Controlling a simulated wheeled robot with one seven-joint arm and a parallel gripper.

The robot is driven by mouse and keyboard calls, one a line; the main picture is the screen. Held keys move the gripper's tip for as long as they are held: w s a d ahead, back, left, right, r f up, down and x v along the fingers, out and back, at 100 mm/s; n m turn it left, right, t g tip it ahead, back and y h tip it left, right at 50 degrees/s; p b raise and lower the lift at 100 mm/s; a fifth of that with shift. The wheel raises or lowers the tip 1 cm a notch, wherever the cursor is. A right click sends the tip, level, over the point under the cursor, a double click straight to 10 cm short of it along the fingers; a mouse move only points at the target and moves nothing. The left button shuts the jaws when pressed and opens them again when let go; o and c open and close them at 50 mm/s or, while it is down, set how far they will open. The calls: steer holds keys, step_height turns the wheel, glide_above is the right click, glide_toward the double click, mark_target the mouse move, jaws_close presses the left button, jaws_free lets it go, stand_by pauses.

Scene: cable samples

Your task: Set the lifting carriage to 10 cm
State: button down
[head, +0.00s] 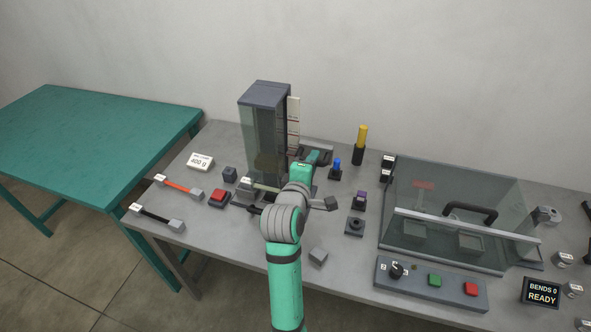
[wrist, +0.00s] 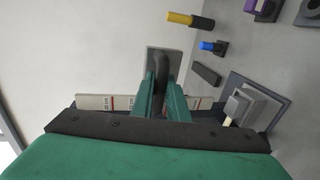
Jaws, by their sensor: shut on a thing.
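A dark tower (head: 265,93) with clear panels stands at the back of the grey table, with a pale upright scale (head: 293,120) bearing red marks along its right side. The lifting carriage (head: 325,155) is a dark part low beside the scale, partly hidden by my arm. In the wrist view, my gripper (wrist: 161,88) is shut on the carriage's dark handle (wrist: 161,62), which stands out from a grey plate (wrist: 178,53). The scale (wrist: 93,102) runs behind the fingers there, with red marks on both sides. The scale's figures are too small to read.
A blue-topped piece (head: 337,168) and a yellow-and-black rod (head: 360,143) stand right of the carriage. A clear-covered box (head: 455,195) and a button panel (head: 430,284) fill the right. A red button (head: 219,197) and cable samples (head: 178,187) lie left.

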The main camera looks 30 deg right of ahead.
steer(key=shift+r, duration=0.3)
steer(key=c, duration=1.7)
jaws_free()
steer(key=shift+a, duration=0.1)
steer(key=v, duration=1)
steer(key=shift+s+a, duration=0.15)
steer(key=shift+s, duration=0.1)
steer(key=shift+w, duration=0.15)
